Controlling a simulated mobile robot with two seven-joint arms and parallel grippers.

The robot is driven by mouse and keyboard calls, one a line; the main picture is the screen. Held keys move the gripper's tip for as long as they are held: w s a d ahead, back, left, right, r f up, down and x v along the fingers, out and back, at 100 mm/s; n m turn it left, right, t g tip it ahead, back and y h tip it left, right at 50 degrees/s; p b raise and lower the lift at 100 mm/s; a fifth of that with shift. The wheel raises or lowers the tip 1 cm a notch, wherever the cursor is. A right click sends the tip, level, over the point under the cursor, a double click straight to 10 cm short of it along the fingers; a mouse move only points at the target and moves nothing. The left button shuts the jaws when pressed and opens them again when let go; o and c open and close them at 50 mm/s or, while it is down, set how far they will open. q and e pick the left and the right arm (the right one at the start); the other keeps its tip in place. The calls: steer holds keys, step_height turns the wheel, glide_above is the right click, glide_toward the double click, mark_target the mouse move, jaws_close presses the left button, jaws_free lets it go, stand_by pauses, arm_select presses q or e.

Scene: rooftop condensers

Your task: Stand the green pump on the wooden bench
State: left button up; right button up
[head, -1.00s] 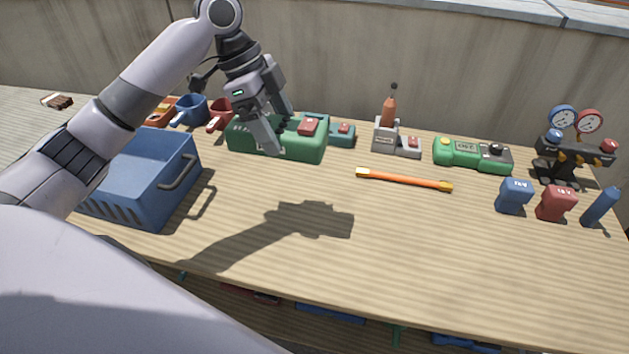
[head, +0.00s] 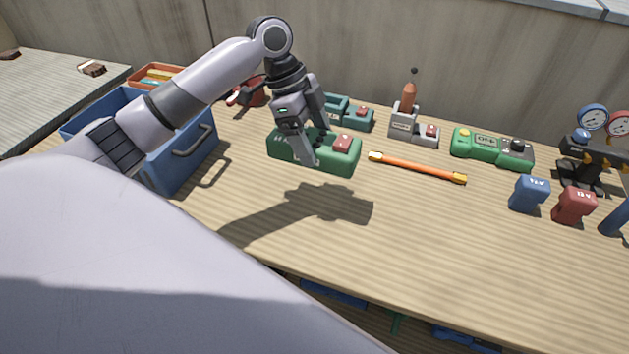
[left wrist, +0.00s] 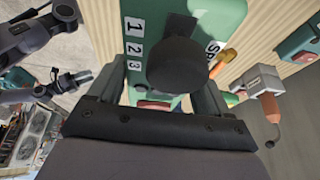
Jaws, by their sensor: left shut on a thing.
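The green pump (head: 310,158) has a red part on its right end; in the left wrist view its green body (left wrist: 225,22) shows a black round part and the labels 1, 2, 3. My left gripper (head: 310,158) is shut on the pump from above. The left wrist view shows its fingers on either side. The pump's shadow lies apart from it, so it seems held a little above the wooden bench (head: 420,235). The fingers hide part of it. Dark arm parts, apparently mine, show at the left of the left wrist view; their jaws are unclear.
A blue crate (head: 190,165) stands at left. Behind the pump are a teal box (head: 335,104) and a grey device with an orange bottle (head: 403,122). An orange rod (head: 418,168) lies right of it. A green meter (head: 490,147) and gauges stand farther right. The front middle is clear.

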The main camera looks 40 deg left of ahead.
arm_select(q)
step_height(320, 180, down, 13)
steer(key=shift+r, duration=0.15)
stand_by(0.4)
steer(key=o, duration=1.5)
steer(key=shift+f, duration=0.2)
steer(key=shift+c, duration=0.2)
steer(key=shift+r, duration=0.1)
steer(key=v, duration=1.2)
